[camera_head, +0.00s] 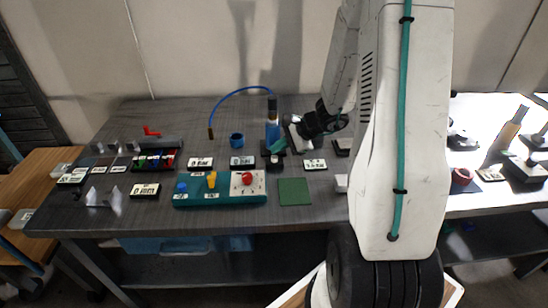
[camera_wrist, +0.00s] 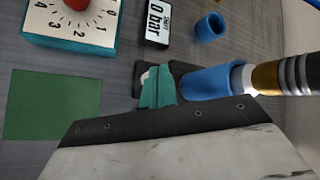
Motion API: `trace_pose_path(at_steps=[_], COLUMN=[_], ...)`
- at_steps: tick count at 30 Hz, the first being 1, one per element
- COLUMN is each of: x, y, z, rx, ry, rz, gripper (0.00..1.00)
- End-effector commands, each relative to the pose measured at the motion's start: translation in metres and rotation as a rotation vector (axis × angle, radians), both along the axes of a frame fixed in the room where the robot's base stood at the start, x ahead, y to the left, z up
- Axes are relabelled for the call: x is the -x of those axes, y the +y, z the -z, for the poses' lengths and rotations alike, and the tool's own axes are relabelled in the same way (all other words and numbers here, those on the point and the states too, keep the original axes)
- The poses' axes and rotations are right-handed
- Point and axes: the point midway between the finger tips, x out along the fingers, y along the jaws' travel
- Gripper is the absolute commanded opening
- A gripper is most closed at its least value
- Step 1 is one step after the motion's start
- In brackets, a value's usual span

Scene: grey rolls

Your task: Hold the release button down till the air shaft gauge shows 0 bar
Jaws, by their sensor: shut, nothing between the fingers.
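My gripper (camera_wrist: 157,85) has its teal fingers shut with nothing held; in the head view it (camera_head: 276,147) is beside the upright blue cylinder. The blue cylinder (camera_wrist: 212,92) has a brass and black end and stands right of my fingers in the wrist view; it also shows in the head view (camera_head: 272,130). The gauge (camera_wrist: 158,20), upside down in the wrist view, reads "0 bar". A small whitish piece (camera_wrist: 146,76), possibly the release button, is against my fingertips on a dark base. I cannot tell whether it is pressed; my fingers partly hide it.
A teal panel (camera_head: 222,201) has a blue knob, a yellow lever and a red knob (camera_head: 248,178) on a numbered dial. A green square (camera_head: 294,191) lies right of it. A blue cup (camera_head: 237,140) stands behind the gauge. A blue hose (camera_head: 240,90) arches above. Several label plates stand around.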

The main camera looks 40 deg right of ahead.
Motion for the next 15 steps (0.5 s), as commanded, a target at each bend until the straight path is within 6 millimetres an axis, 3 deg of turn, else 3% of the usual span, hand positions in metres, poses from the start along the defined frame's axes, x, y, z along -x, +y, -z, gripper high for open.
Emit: trace_pose_path(at_steps=[5, 15], x=[0.000, -0.001], y=[0.000, 0.000], z=[-0.003, -0.037], rx=[0.001, 0.002], ry=[-0.001, -0.004], rz=[0.000, 0.000], gripper=[0.00, 0.00])
